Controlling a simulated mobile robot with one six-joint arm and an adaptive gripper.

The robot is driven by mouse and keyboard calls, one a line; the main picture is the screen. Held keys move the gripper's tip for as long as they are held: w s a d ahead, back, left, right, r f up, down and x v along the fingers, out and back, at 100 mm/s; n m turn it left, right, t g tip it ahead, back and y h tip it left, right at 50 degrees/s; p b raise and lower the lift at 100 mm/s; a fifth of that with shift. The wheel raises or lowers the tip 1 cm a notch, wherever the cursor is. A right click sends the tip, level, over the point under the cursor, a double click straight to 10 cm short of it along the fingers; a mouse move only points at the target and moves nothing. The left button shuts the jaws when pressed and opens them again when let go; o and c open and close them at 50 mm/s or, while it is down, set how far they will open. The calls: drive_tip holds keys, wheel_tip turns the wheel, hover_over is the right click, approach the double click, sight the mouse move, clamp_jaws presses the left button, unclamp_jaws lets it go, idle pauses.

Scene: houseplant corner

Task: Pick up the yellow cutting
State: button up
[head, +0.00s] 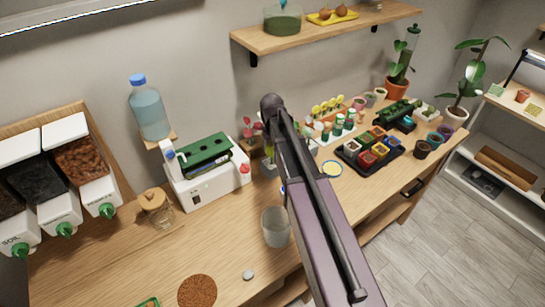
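I cannot single out the yellow cutting for sure. A small yellow-green bit shows among red-topped stems (247,128) at the back of the bench, left of my arm. A row of several yellow round-topped items (328,106) stands further right against the wall; they are too small to tell as cuttings or markers. My arm crosses the middle of the view from the bottom right up to a dark joint. My gripper does not show, and the arm hides part of the bench behind it.
A clear cup (276,227), brown round mat (197,291) and grey pebble (248,275) are on the wooden bench (130,265). A white machine (208,180) stands behind. A black tray (350,164) of coloured pots is right. The front-left bench is mostly clear.

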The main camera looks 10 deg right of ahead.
drive_tip(key=c, duration=0.3)
drive_tip(key=shift+c, duration=0.2)
drive_tip(key=shift+r, duration=0.15)
wheel_tip(320, 180, up, 10)
drive_tip(key=p, duration=1)
drive_tip(key=shift+f, duration=0.2)
idle(0.4)
